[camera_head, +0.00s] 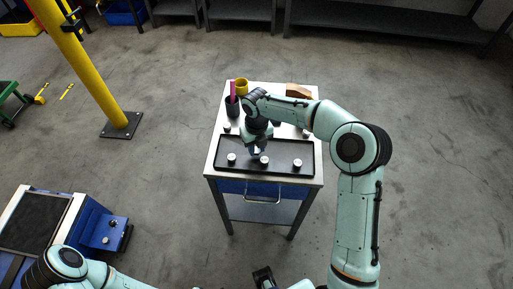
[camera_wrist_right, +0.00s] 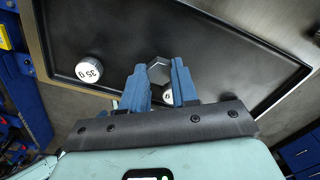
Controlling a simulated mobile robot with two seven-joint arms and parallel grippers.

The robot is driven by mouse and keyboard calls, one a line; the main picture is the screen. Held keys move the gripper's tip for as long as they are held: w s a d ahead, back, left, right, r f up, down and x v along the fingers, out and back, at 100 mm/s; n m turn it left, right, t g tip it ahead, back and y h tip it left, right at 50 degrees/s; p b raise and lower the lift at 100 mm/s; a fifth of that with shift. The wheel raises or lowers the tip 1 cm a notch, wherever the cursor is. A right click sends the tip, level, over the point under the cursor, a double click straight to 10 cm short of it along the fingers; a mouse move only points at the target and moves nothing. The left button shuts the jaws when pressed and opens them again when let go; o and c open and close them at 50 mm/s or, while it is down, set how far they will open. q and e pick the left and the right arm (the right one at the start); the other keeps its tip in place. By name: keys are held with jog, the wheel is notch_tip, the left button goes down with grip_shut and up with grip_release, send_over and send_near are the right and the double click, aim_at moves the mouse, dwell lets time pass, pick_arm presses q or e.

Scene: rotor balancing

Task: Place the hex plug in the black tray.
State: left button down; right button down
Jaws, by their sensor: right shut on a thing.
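The black tray (camera_head: 215,165) lies on top of the cart. In the wrist view its dark floor (camera_wrist_right: 115,25) spreads behind the fingers. My right gripper (camera_head: 256,152) reaches down over the tray's middle. In the wrist view my right gripper (camera_wrist_right: 159,80) has its two blue fingers shut on the grey hex plug (camera_wrist_right: 158,72), whose six-sided end faces the camera. Whether the plug touches the tray floor I cannot tell. A dark part at the bottom edge of the head view looks like my left gripper (camera_head: 263,278); its fingers are unclear.
Three white-topped weights stand in the tray: left (camera_head: 231,158), middle (camera_head: 264,160) close to the gripper, and right (camera_head: 297,163). One in the wrist view reads 35 g (camera_wrist_right: 88,68). A dark cup (camera_head: 232,107), a yellow cup (camera_head: 242,87) and a brown block (camera_head: 298,90) stand behind.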

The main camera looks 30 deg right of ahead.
aim_at(256, 149)
jog(key=shift+f, duration=0.25)
jog(key=shift+f, duration=0.15)
jog(key=c, duration=0.9)
grip_release()
jog(key=shift+o, duration=0.2)
notch_tip(256, 149, up, 12)
jog(key=p, duration=0.1)
jog(key=shift+p, duration=0.4)
